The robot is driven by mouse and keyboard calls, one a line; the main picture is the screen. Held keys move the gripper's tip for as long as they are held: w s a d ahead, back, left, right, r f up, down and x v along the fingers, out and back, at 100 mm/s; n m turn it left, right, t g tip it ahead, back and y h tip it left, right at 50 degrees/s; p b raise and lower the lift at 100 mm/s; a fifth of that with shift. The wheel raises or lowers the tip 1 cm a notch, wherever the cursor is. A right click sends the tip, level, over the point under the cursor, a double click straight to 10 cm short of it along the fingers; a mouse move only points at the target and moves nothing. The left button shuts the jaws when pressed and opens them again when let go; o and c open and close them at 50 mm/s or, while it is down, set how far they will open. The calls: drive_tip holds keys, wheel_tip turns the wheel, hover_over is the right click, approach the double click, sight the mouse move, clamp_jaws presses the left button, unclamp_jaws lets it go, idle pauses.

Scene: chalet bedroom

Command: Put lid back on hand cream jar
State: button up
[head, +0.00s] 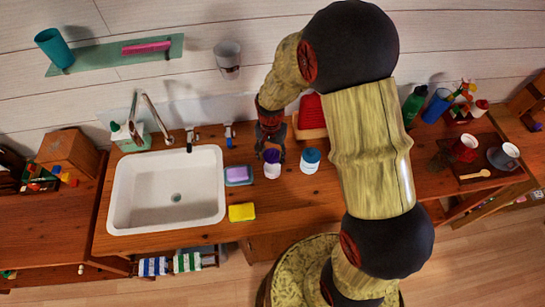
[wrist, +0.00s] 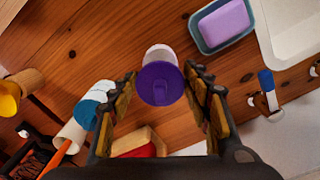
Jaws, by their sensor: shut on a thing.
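My gripper (head: 272,150) points down over the wooden counter and is shut on a round purple lid (wrist: 160,84). The lid sits between the fingertips in the wrist view; my gripper (wrist: 160,80) has one finger on each side of it. A white jar (head: 272,171) stands upright right below the lid (head: 271,156). In the wrist view the jar (wrist: 158,52) shows past the lid's upper edge, partly hidden by it. I cannot tell whether lid and jar touch. The jar's top is hidden.
A white jar with a blue lid (head: 311,160) stands close to the right. A soap dish with purple soap (head: 238,175) lies to the left, beside the sink (head: 120,200). A yellow sponge (head: 242,212) lies in front. A wooden box with red contents (head: 311,112) stands behind.

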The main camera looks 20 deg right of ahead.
drive_tip(key=shift+f+b, duration=1.85)
drive_tip(key=shift+f, duration=1.1)
drive_tip(key=shift+f, duration=0.15)
idle(0.4)
drive_tip(key=o, duration=0.9)
drive_tip(key=shift+o, duration=0.5)
drive_tip(key=o, duration=0.4)
